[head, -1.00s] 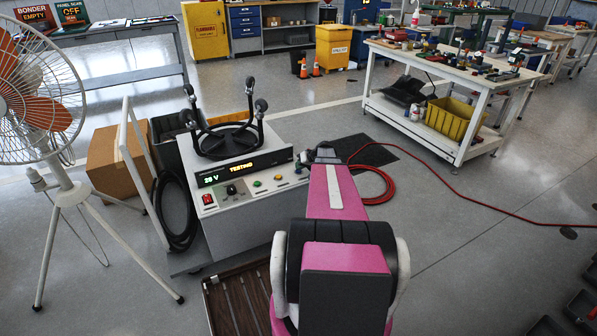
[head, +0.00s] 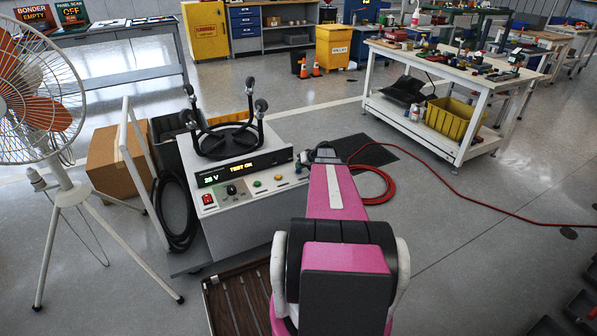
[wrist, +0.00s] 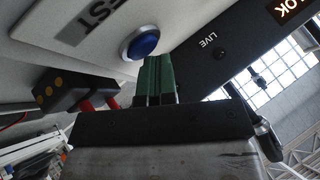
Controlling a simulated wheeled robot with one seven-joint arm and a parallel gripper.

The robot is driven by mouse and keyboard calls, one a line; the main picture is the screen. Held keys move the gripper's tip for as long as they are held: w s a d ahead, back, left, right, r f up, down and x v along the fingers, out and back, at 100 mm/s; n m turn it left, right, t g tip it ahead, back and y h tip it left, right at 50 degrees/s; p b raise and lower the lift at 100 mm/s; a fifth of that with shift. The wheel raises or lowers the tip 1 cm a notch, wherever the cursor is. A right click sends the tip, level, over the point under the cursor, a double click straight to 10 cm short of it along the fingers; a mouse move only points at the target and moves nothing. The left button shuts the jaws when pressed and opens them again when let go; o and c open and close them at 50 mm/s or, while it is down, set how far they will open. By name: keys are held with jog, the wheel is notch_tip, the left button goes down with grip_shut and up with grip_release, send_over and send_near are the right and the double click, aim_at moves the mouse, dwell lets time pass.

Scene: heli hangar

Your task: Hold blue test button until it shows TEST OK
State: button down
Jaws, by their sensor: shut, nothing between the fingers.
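The grey test unit (head: 250,215) has a black front strip with a lit display (head: 241,168). The display reads 28 V and, in yellow letters, what looks like TEST OK; the letters OK (wrist: 292,7) show clearly in the wrist view. The round blue test button (wrist: 143,43) sits in a pale ring on a light panel beside the word TEST. My gripper (wrist: 156,60) is shut and empty, its green fingertips right at the button's edge in the picture. I cannot tell whether they touch it.
A red switch (head: 208,199), a black knob and small lamps sit on the unit's front. A black ring stand (head: 228,143) is on top. A fan (head: 45,100) stands at left. A red hose (head: 385,185) lies on the floor at right. A white workbench (head: 470,70) stands beyond.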

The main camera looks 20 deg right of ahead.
jog(key=shift+r, duration=0.8)
jog(key=shift+r, duration=0.1)
jog(key=shift+r, duration=2.4)
jog(key=s+a+g+h, duration=0.1)
jog(key=s+a+g, duration=0.1)
jog(key=s+a, duration=0.35)
jog(key=s+a+n+g, duration=0.1)
jog(key=s+a, duration=0.1)
jog(key=a, duration=0.6)
jog(key=s+a+g+h, duration=0.1)
jog(key=s+a+g, duration=0.15)
jog(key=a, duration=0.35)
jog(key=s+a+r+g+h, duration=0.1)
jog(key=s+a+h, duration=0.2)
jog(key=s+a, duration=0.8)
jog(key=s, duration=0.3)
jog(key=shift+r+g+h, duration=0.3)
jog(key=shift+g, duration=0.05)
